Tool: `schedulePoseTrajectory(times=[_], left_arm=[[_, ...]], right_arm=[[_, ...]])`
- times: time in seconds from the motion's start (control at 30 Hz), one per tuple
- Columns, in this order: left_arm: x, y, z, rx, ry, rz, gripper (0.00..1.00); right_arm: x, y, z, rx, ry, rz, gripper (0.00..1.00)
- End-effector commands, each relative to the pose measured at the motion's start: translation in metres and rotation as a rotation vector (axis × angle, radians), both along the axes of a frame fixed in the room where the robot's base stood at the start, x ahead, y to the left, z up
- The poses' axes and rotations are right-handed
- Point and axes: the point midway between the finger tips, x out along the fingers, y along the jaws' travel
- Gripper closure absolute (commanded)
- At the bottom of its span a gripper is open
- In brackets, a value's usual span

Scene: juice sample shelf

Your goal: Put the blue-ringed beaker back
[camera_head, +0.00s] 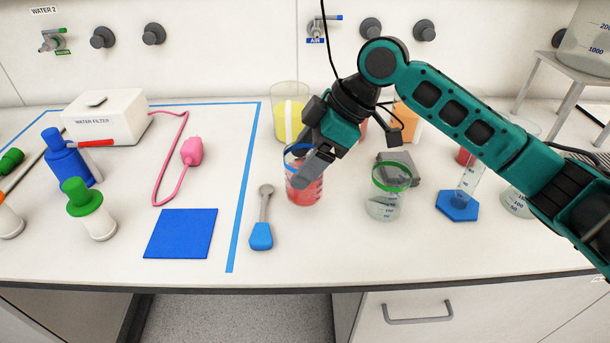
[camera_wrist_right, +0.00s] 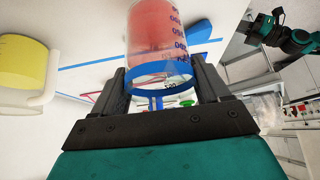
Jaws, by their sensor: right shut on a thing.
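A blue square mat (camera_head: 180,233) lies left, inside blue tape (camera_head: 243,190). The bench front between beakers is clear.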

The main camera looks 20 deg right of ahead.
Motion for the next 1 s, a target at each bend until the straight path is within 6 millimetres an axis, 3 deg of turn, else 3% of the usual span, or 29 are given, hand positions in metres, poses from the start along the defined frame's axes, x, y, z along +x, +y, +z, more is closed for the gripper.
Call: schedulePoseTrajectory(times=[0.3, 0.67, 0.7, 0.93, 1.0], left_arm=[[0.000, 0.000, -0.004, 0.000, 0.000, 0.000, 1.00], [0.000, 0.000, -0.003, 0.000, 0.000, 0.000, 1.00], [0.000, 0.000, -0.003, 0.001, 0.000, 0.001, 1.00], [0.000, 0.000, -0.003, 0.001, 0.000, 0.001, 1.00], [0.000, 0.000, -0.003, 0.001, 0.000, 0.001, 1.00]], right_arm=[[0.000, 0.000, -0.038, 0.000, 0.001, -0.001, 0.73], [0.000, 0.000, -0.041, 0.000, 0.000, -0.001, 0.73], [0.000, 0.000, -0.042, -0.001, 0.001, -0.001, 0.24], [0.000, 0.000, -0.042, -0.001, 0.001, -0.001, 0.02], [0.000, 0.000, -0.042, -0.001, 0.001, -0.001, 0.00]])
